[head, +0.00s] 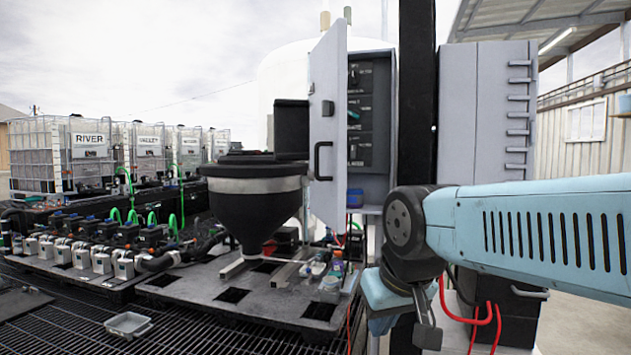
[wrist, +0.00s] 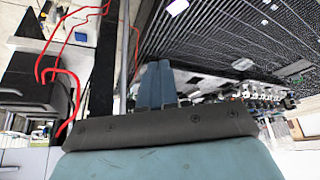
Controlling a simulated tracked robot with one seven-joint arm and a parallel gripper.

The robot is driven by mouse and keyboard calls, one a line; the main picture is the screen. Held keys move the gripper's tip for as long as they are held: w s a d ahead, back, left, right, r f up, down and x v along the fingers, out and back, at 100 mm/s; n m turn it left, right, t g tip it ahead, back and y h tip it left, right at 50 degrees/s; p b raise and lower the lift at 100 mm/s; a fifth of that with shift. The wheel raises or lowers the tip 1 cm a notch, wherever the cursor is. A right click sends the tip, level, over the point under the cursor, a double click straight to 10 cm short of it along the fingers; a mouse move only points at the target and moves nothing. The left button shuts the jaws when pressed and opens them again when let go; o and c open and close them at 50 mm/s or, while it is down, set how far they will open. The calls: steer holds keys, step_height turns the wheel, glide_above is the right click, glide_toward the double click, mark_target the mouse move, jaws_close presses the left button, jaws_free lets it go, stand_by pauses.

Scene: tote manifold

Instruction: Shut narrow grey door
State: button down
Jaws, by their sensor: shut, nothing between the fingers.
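The narrow grey door (head: 326,105) stands open in the head view, swung out to the left of its grey cabinet (head: 377,190). A black handle (head: 317,161) is on the door's face. The opening shows dark panels inside the cabinet. My gripper (wrist: 154,68) is shut and empty in the wrist view, its two blue fingers side by side. In the head view my arm comes in from the right and bends down below and right of the door, apart from it. The door is not clear in the wrist view.
A black post (head: 416,110) stands between the open cabinet and a second grey cabinet (head: 487,115). A black hopper (head: 255,200) is left of the door. Bottles and fittings crowd the pallet (head: 215,295) below. Red cables (head: 485,322) hang near my arm.

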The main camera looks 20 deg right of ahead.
steer(key=w+d+r, duration=0.1)
steer(key=w+r, duration=0.6)
steer(key=r, duration=0.1)
steer(key=m+g+h, duration=0.1)
steer(key=h, duration=0.5)
glide_toward(320, 180)
steer(key=s+a, duration=0.2)
steer(key=a, duration=0.1)
steer(key=x, duration=0.3)
steer(key=d+x, duration=0.1)
steer(key=x, duration=0.3)
steer(key=d+x, duration=0.1)
steer(key=x, duration=0.2)
steer(key=shift+s+d+r, duration=0.1)
steer(key=shift+s+r, duration=0.1)
steer(key=shift+s, duration=0.1)
steer(key=shift+d, duration=0.85)
